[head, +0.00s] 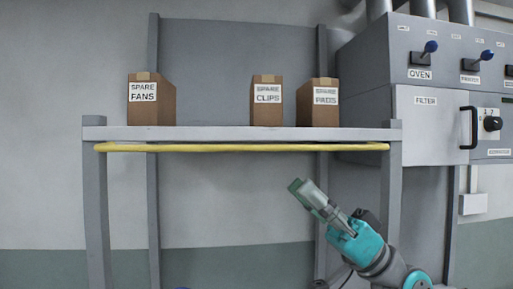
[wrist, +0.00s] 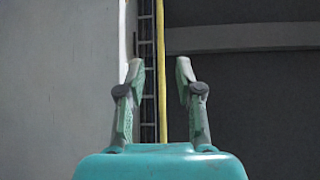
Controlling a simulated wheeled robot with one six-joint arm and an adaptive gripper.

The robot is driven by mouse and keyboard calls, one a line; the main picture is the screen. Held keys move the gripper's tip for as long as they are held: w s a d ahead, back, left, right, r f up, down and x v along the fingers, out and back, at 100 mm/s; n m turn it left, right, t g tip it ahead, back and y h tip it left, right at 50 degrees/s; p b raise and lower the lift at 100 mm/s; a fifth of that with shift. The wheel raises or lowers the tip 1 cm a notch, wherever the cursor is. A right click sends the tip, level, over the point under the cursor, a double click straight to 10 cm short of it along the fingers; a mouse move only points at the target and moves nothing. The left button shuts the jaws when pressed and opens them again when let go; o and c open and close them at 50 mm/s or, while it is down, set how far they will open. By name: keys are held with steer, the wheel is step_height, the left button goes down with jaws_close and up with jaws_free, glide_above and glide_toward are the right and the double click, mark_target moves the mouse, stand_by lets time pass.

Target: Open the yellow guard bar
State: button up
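The yellow guard bar (head: 240,148) runs level along the front of the grey shelf, just under its board, with bent ends at both posts. My gripper (head: 297,187) is below the bar in the head view, right of its middle, pointing up and left. In the wrist view my gripper (wrist: 160,72) has its two green fingers apart with nothing held. The yellow bar (wrist: 162,60) shows there as an upright strip in the gap between the fingertips. It seems to lie beyond them; I see no contact.
Boxes marked spare fans (head: 152,105), spare clips (head: 267,108) and spare pads (head: 319,109) stand on the shelf board (head: 220,133). A grey cabinet (head: 425,120) with blue-tipped levers, a black handle and a knob is at right. Space below the bar to the left looks clear.

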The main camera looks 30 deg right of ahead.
mark_target(260, 148)
steer(key=x, duration=1)
jaws_close()
